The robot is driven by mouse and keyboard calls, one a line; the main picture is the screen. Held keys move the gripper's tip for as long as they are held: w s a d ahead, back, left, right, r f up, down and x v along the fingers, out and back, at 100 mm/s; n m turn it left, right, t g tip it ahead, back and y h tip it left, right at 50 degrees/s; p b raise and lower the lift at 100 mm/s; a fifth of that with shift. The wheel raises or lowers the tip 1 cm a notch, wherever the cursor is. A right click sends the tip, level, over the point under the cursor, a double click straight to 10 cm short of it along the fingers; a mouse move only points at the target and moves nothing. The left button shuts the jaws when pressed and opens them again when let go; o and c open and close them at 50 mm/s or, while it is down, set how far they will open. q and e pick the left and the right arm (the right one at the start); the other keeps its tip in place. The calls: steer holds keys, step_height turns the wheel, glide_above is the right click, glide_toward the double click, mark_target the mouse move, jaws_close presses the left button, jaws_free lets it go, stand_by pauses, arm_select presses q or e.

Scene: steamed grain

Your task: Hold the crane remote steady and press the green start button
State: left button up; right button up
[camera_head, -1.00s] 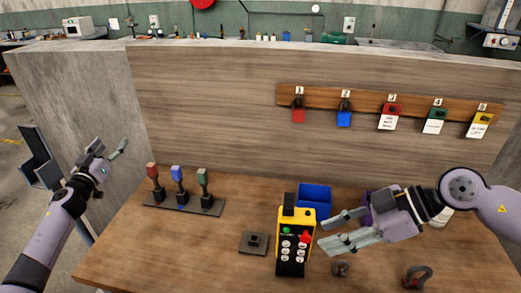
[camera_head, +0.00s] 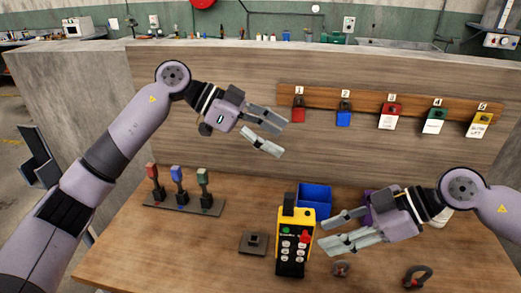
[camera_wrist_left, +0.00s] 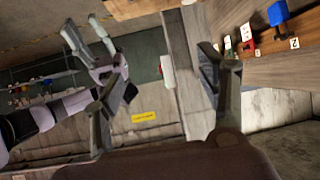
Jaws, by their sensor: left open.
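The crane remote (camera_head: 296,247) is yellow and black and stands upright on the workbench in the head view. Its green start button (camera_head: 286,230) is at the upper left of its face, with a red button (camera_head: 305,237) to the right and several pale buttons below. My right gripper (camera_head: 327,233) is open just right of the remote, its fingertips close to the remote's side; whether they touch it I cannot tell. My left gripper (camera_head: 279,136) is open and empty, high above the bench and above the remote in the picture. Its spread fingers also show in the left wrist view (camera_wrist_left: 160,75).
A blue bin (camera_head: 315,194) stands behind the remote. A dark square block (camera_head: 254,242) lies left of it, and shackles (camera_head: 417,277) lie right. A lever stand (camera_head: 184,206) is at the back left. Numbered tags and locks hang on a wooden rail (camera_head: 365,97). The bench's front left is clear.

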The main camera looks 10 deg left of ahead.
mark_target(287, 207)
arm_select(q)
steer(key=s+a+f+y, duration=0.1)
steer(key=s+a+y, duration=0.1)
steer(key=s+y, duration=0.45)
steer(key=shift+g+y, duration=0.4)
steer(key=shift+y, duration=0.05)
steer(key=x, duration=0.5)
steer(key=w+x, duration=0.1)
steer(key=x, duration=1.1)
steer(key=shift+w+d+f, duration=0.15)
steer(key=shift+w, duration=0.1)
steer(key=shift+c, duration=0.4)
jaws_close()
arm_select(e)
jaws_close()
stand_by(0.6)
